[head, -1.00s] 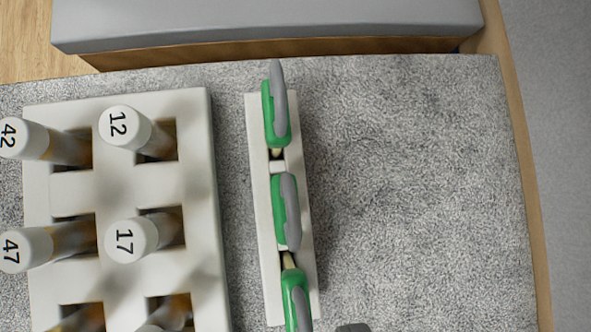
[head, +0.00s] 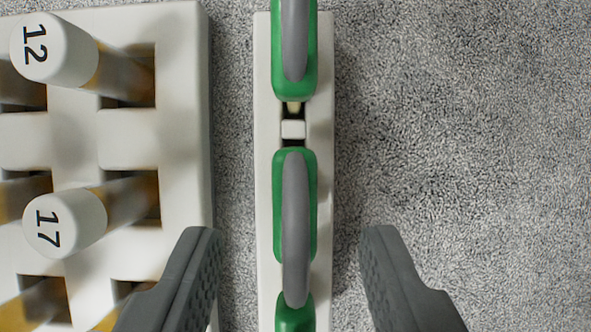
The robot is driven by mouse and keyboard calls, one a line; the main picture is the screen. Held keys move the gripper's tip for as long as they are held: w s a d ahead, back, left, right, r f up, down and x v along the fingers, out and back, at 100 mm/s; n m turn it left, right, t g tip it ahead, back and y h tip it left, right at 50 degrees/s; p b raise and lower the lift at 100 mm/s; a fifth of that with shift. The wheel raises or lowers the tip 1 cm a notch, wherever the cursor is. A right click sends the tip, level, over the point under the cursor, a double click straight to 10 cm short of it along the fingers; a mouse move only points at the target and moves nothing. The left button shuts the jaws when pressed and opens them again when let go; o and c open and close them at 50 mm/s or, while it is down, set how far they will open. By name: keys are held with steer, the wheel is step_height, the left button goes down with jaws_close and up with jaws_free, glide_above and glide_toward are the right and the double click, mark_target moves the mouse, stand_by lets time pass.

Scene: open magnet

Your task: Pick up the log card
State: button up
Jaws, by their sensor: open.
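I cannot make out a log card in this view. My gripper (head: 291,238) is open, with one dark finger on each side of a narrow white holder (head: 264,118). Between the fingertips is a green object with a grey curved top (head: 295,220), set in the holder's slots. The fingers appear apart from it, and nothing is held. How high the fingertips are above the holder cannot be told.
Another green and grey object (head: 294,60) stands farther up the holder, and part of a third green one (head: 294,315) shows at the bottom edge. A white rack (head: 180,130) with tubes marked 12 (head: 45,48) and 17 (head: 65,222) is at left. The speckled grey surface (head: 470,140) at right is clear.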

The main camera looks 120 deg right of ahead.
steer(key=x, duration=0.4)
steer(key=shift+w+f, duration=0.1)
steer(key=shift+f, duration=0.15)
steer(key=shift+c, duration=0.4)
jaws_close()
steer(key=shift+r, duration=0.1)
step_height(320, 180, up, 11)
steer(key=shift+r, duration=0.2)
steer(key=s+a, duration=1)
steer(key=s, duration=0.5)
steer(key=shift+r, duration=0.25)
